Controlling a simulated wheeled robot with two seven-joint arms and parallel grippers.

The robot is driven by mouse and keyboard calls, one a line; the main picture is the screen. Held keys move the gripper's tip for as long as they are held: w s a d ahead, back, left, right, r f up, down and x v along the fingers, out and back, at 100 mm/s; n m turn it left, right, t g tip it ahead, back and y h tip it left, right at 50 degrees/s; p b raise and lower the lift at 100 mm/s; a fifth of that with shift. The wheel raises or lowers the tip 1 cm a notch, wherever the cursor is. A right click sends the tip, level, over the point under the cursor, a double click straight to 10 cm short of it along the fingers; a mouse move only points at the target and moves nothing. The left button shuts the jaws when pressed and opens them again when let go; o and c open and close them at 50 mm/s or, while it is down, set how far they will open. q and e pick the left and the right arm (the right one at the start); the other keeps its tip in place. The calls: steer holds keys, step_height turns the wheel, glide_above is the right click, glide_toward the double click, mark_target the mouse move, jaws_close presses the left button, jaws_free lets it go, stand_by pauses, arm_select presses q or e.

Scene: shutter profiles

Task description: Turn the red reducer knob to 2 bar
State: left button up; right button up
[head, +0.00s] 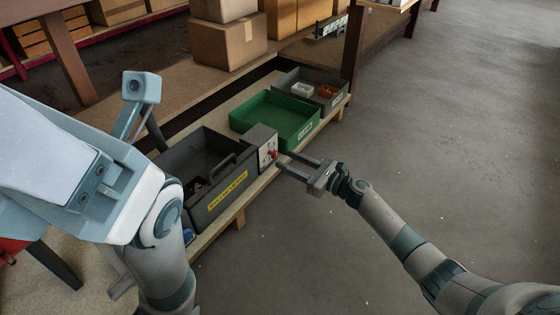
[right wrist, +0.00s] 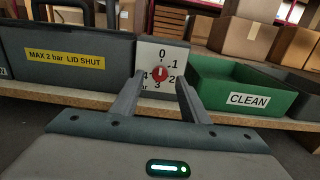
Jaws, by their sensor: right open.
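The red reducer knob (head: 273,155) sits on a pale dial panel (head: 266,150) at the right end of the dark grey box. In the right wrist view the knob (right wrist: 159,73) is in the middle of the dial, with 0 at the top, 1 and 2 down the right side, 3 at the bottom and 4 at the left. A pale mark on the knob looks roughly upright, toward 0, but is small. My right gripper (head: 281,160) is open, its fingers pointing at the panel on either side of the knob. I cannot tell whether they touch it. I cannot make out my left gripper.
The dark grey box (head: 222,205) bears a yellow label reading "MAX 2 bar LID SHUT". A green tray (head: 245,124) marked CLEAN stands beside the panel, then a grey tray (head: 335,102). All rest on a low wooden bench (head: 236,222). Cardboard boxes (head: 226,45) stand behind. Floor is clear at right.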

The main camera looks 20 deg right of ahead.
mark_target(276, 155)
steer(key=shift+b+x, duration=0.55)
steer(key=shift+x, duration=1.5)
steer(key=c, duration=1)
